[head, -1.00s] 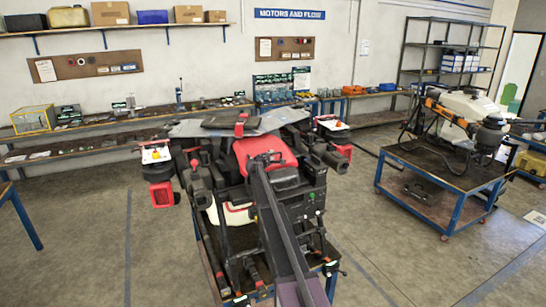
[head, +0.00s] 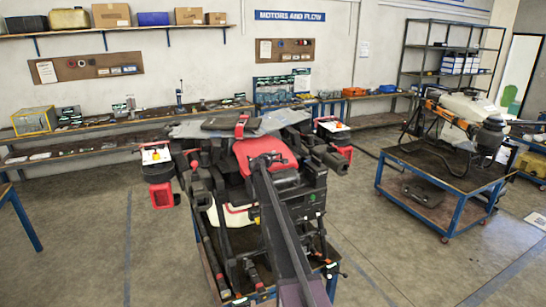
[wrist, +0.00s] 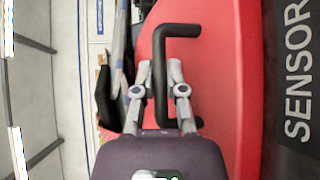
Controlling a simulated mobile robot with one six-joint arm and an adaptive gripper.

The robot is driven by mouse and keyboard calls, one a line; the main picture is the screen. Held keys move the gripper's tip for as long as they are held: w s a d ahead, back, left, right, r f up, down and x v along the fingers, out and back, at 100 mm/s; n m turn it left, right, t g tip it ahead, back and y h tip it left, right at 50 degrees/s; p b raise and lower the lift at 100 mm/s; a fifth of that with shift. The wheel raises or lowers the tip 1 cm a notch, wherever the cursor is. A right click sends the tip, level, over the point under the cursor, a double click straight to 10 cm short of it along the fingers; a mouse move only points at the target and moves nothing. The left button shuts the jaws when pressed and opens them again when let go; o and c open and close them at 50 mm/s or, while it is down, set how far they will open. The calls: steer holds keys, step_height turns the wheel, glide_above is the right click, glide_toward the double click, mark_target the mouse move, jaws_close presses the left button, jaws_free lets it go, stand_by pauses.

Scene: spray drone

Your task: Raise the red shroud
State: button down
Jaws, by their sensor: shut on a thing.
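The red shroud (head: 256,147) is a curved cover on top of the large drone in the middle of the head view. In the wrist view its red surface (wrist: 220,90) fills the right centre, with a black bar handle (wrist: 160,60) standing out from it. My gripper (wrist: 164,78) has its two fingers on either side of the handle's long bar and is shut on it. In the head view my gripper (head: 268,159) is at the shroud's front part, and my dark arm runs down from it. The contact with the handle is too small to make out there.
The drone's black frame and arms surround the shroud, with a dark part marked SENSOR (wrist: 297,75) beside it. The drone rests on a blue-framed cart (head: 333,285). Another cart (head: 447,205) with a white-tanked machine stands right. Open floor lies between.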

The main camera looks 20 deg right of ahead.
steer(key=shift+r, duration=0.2)
steer(key=r+p, duration=0.1)
steer(key=p, duration=0.1)
steer(key=r+p, duration=0.3)
steer(key=r, duration=0.1)
steer(key=shift+w+r+p, duration=0.25)
steer(key=shift+p, duration=0.15)
steer(key=c, duration=1)
jaws_free()
steer(key=shift+o, duration=0.2)
steer(key=shift+f, duration=0.2)
steer(key=f+b, duration=0.6)
steer(key=shift+s, duration=0.25)
steer(key=p+v, duration=0.2)
steer(key=v, duration=1.2)
steer(key=shift+s+r, duration=0.1)
steer(key=shift+s, duration=0.15)
steer(key=s+a+f+m+g+b, duration=0.1)
steer(key=s+f+m+g+b, duration=0.1)
steer(key=s+f, duration=0.4)
steer(key=s+a+f+m+g+y+b, duration=0.1)
steer(key=s+a+f+m+g+b, duration=0.1)
steer(key=s+f, duration=0.3)
steer(key=shift+s+a+f+m+b, duration=0.15)
steer(key=shift+s+f+m+b, duration=0.25)
steer(key=shift+s+m+b, duration=0.4)
